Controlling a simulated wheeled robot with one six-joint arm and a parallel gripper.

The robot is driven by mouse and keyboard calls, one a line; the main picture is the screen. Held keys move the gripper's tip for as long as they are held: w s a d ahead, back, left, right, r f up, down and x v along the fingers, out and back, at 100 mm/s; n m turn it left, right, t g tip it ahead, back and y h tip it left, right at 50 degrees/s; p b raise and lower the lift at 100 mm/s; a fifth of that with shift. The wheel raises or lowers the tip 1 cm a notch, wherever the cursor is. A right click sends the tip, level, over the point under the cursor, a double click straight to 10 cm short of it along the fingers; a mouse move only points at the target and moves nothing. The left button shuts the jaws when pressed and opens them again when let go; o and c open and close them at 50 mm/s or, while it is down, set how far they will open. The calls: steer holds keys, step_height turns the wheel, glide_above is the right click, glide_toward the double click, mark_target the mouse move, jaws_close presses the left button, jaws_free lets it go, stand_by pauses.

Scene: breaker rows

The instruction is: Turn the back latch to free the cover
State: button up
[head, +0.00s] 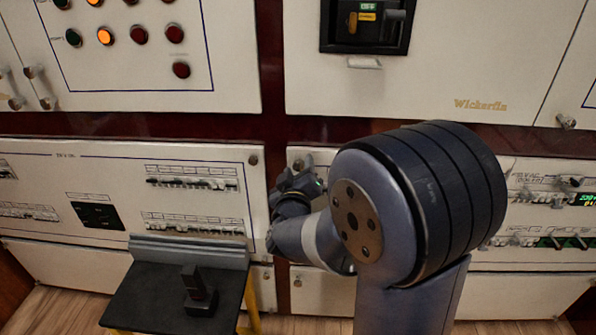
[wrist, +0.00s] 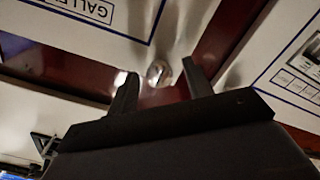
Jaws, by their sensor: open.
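In the wrist view a small metallic latch or knob (wrist: 157,73) sits at the edge of a white panel (wrist: 110,45), by the dark red frame. My gripper (wrist: 160,67) is open, its two dark fingers on either side of the latch in the picture. I cannot tell whether they touch it. I cannot tell from the picture whether this latch is the back one.
A black-topped stand (head: 150,292) with a dark upright object (head: 196,288) stands at the lower left. A white panel with breaker rows (head: 140,190) is behind it. A panel with a dark recessed switch (head: 367,22) is above my arm. Red frame strips (head: 200,126) separate the panels.

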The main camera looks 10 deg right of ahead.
steer(key=shift+c, duration=0.2)
steer(key=c, duration=0.9)
steer(key=shift+c, duration=0.2)
steer(key=shift+m, duration=0.3)
steer(key=m+b, duration=0.3)
steer(key=m, duration=0.1)
steer(key=m+b, duration=0.2)
steer(key=m, duration=0.3)
steer(key=m+b, duration=0.3)
steer(key=m, duration=0.1)
steer(key=shift+d+m+b, duration=0.1)
steer(key=shift+m+b, duration=0.85)
steer(key=shift+m, duration=1.15)
